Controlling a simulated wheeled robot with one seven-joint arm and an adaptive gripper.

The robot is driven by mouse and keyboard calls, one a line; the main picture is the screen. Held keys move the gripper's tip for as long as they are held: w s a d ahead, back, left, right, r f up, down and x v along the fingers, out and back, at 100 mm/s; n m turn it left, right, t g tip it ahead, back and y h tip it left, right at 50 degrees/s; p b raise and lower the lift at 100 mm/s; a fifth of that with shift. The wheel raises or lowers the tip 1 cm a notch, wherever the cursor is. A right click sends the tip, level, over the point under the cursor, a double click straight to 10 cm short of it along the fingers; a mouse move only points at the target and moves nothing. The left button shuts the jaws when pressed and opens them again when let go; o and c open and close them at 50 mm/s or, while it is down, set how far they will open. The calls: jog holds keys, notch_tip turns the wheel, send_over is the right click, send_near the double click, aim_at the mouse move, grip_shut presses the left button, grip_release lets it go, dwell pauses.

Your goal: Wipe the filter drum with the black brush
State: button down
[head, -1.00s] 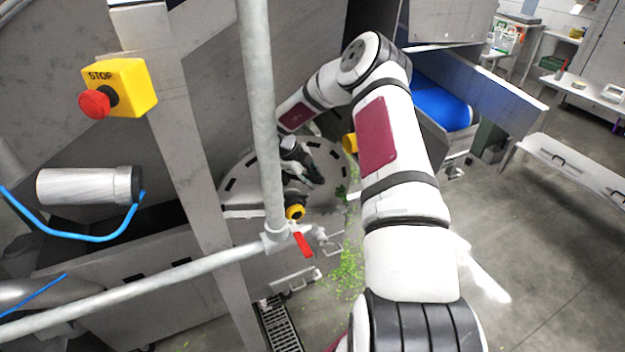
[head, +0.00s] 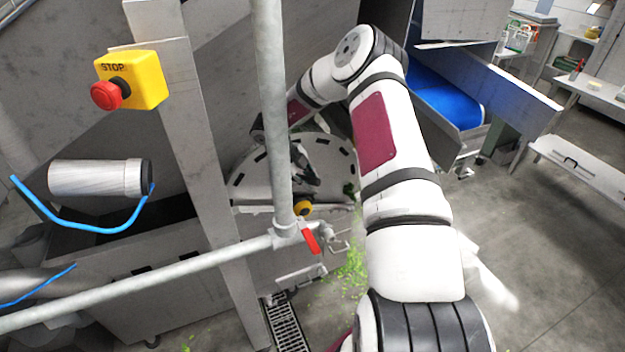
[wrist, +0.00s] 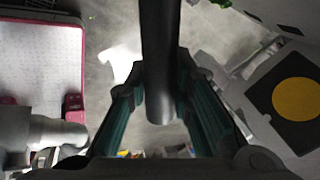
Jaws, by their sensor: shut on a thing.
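My gripper (head: 306,172) is partly hidden behind the upright pipe in the head view. In the wrist view its two fingers (wrist: 160,95) are shut on a dark, round bar, which I take to be the handle of the black brush (wrist: 160,50). The bristles cannot be made out. A rounded grey part with dark slots, which looks like the filter drum (head: 338,155), lies behind and around the gripper in the head view. Whether the brush touches it cannot be told.
An upright grey pipe (head: 270,100) with a red-handled valve (head: 311,241) stands before the gripper. A yellow stop box (head: 140,80) is on a post at left. Green scraps (head: 351,272) lie on the floor near a drain grate (head: 284,325). A blue conveyor (head: 440,95) stands behind my arm.

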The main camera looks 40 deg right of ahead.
jog(key=shift+w+a+r, duration=0.1)
jog(key=shift+w+a, duration=0.15)
jog(key=shift+w+a, duration=0.1)
jog(key=shift+a, duration=0.2)
jog(key=shift+w+a, duration=0.15)
jog(key=shift+a, duration=0.8)
jog(key=shift+r, duration=0.1)
jog(key=shift+s+a+r, duration=0.1)
jog(key=shift+s+r, duration=0.1)
jog(key=shift+r, duration=0.1)
